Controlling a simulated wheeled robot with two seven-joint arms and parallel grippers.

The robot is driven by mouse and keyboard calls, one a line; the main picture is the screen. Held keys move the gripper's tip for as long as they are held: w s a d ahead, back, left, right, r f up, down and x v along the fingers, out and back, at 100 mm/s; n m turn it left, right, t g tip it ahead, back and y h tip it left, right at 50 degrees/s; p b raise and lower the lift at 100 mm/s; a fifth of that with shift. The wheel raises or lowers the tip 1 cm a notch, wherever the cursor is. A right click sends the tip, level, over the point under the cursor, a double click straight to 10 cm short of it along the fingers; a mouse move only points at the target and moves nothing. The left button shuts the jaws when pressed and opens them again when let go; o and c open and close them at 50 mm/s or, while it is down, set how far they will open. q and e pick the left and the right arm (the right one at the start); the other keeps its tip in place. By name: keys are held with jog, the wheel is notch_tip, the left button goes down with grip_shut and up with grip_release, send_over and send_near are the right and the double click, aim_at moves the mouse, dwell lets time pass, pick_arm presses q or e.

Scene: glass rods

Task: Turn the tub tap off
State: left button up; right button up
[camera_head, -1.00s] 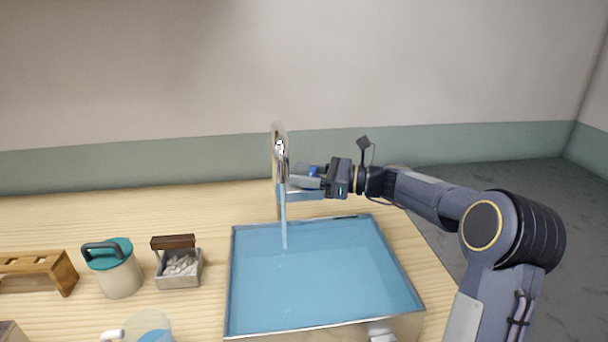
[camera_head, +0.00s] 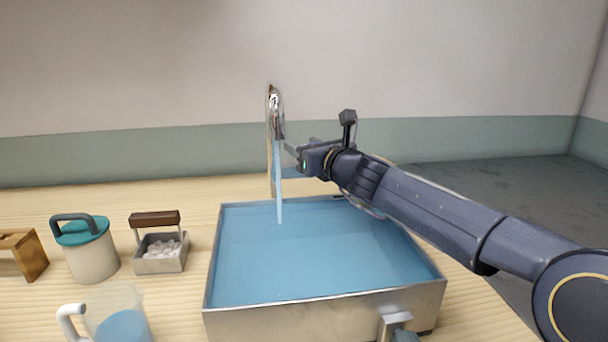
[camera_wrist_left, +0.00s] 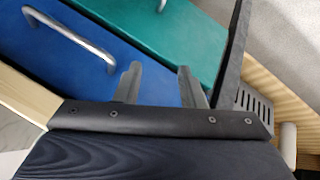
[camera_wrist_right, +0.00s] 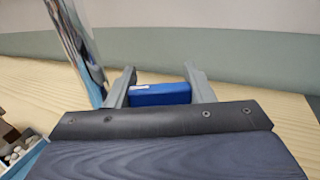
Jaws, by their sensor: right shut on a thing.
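The chrome tap (camera_head: 274,112) stands at the back of the tub. A stream of water (camera_head: 279,190) runs from it into the metal tub (camera_head: 320,316), which holds blue water. My right gripper (camera_head: 294,156) is just right of the tap. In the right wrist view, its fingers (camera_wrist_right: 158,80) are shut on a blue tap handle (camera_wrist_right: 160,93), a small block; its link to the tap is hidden. The tap's shiny column (camera_wrist_right: 82,45) is left of the fingers. My left gripper (camera_wrist_left: 156,72) is open and empty, seen only in the left wrist view.
A jug (camera_head: 115,318), a teal-lidded canister (camera_head: 90,255), a small box of white pebbles (camera_head: 160,262) and a wooden rack (camera_head: 30,255) stand left of the tub. A valve-like fitting (camera_head: 394,325) is on the tub's front. Blue (camera_wrist_left: 60,75) and green panels are near my left gripper.

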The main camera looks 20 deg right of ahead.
jog(key=h+b, duration=0.1)
jog(key=m+h+b, duration=0.1)
jog(key=b, duration=0.1)
jog(key=m+h+b, duration=0.1)
jog(key=shift+f+h, duration=0.25)
jog(key=shift+h, duration=0.15)
jog(key=shift+d+r+m+h+b, duration=0.15)
jog(key=shift+m+h+b, duration=0.55)
jog(key=shift+h+b, duration=0.15)
pick_arm(q)
notch_tip(320, 180, down, 8)
jog(key=shift+f+b, duration=0.15)
jog(key=shift+b, duration=0.2)
pick_arm(e)
jog(key=shift+d+r+m+h, duration=0.15)
jog(key=shift+m+h, duration=0.35)
jog(key=shift+h, duration=0.25)
jog(key=shift+d, duration=0.1)
pick_arm(q)
jog(key=shift+f, duration=0.1)
pick_arm(e)
jog(key=o, duration=1)
